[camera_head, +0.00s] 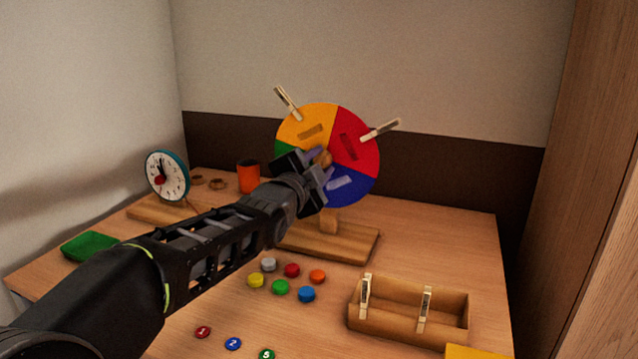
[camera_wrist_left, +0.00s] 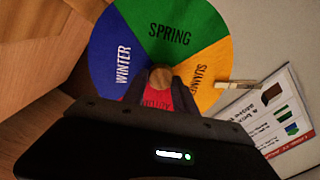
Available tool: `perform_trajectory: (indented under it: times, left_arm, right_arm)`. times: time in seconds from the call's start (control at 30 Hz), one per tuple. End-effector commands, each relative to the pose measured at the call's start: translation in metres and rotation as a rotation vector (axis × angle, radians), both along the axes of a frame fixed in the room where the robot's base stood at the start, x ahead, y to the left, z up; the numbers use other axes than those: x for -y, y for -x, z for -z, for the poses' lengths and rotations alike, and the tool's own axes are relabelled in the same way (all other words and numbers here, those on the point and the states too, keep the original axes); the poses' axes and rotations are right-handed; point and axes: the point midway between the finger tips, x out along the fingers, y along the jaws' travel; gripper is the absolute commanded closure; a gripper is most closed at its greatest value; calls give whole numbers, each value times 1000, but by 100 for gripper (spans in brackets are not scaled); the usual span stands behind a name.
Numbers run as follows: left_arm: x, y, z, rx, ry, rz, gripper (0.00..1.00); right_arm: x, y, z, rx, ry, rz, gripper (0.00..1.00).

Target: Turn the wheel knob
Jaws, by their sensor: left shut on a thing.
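The season wheel (camera_head: 350,140) stands upright on a wooden base (camera_head: 345,245), with yellow, red, blue and green sectors. A round wooden knob (camera_head: 323,158) sits at its middle. My left gripper (camera_head: 316,161) reaches in from the left and is shut on the knob. In the left wrist view the two fingers lie either side of the knob (camera_wrist_left: 160,78). There the wheel (camera_wrist_left: 168,30) shows SPRING on green, WINTER on blue and a partly covered word on yellow; the red sector is mostly hidden. My right gripper is not in view.
Clothespins (camera_head: 381,130) stick out from the wheel's rim. A clock (camera_head: 167,175), an orange cup (camera_head: 248,176) and a green tray (camera_head: 88,246) are at left. Several coloured buttons (camera_head: 280,287) lie in front; a wooden box (camera_head: 395,325) with clothespins stands right.

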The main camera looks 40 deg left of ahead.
Motion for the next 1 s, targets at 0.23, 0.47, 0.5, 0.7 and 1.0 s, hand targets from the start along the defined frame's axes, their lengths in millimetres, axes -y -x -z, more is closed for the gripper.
perform_trajectory:
  times: [0.23,0.47,0.5,0.7,1.0]
  left_arm:
    - [0,0,6,-67,-220,-2,100]
    - [0,0,4,-119,-384,-1,100]
    - [0,0,4,-126,-404,0,100]
    - [0,0,2,-150,-478,-1,100]
    - [1,0,1,-160,-504,1,100]
  right_arm:
    - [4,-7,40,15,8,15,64]
    - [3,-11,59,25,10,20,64]
    - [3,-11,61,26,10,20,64]
    - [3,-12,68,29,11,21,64]
    - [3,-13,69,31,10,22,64]
